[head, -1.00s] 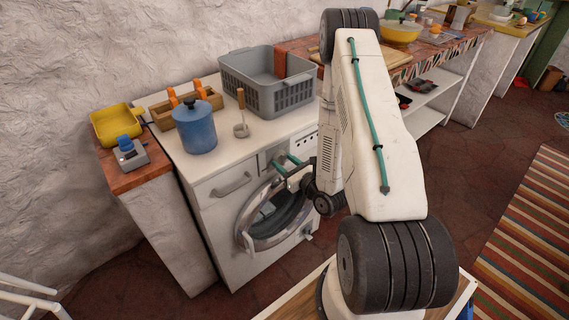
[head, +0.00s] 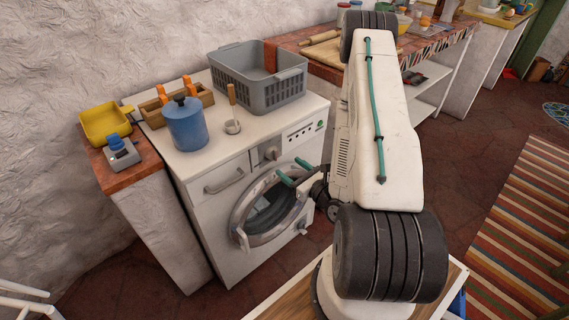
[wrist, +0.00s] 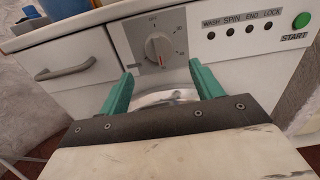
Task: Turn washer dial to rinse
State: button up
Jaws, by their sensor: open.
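The washer (head: 215,225) stands against the wall, and its dial (head: 270,153) is on the front panel right of the drawer. My gripper (head: 293,171) is open and empty, in front of the washer and lower right of the dial. In the wrist view its teal fingers (wrist: 161,69) stand either side of the dial's line, apart from it. The dial is fully in view between them.
The round door (head: 240,235) is below the dial. A drawer handle (wrist: 66,69) is to its left, and indicator lights and a green START button (wrist: 301,20) to its right. A blue canister (head: 190,125) and grey basket (head: 262,88) stand on top.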

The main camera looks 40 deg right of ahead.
jog(key=shift+s, duration=0.3)
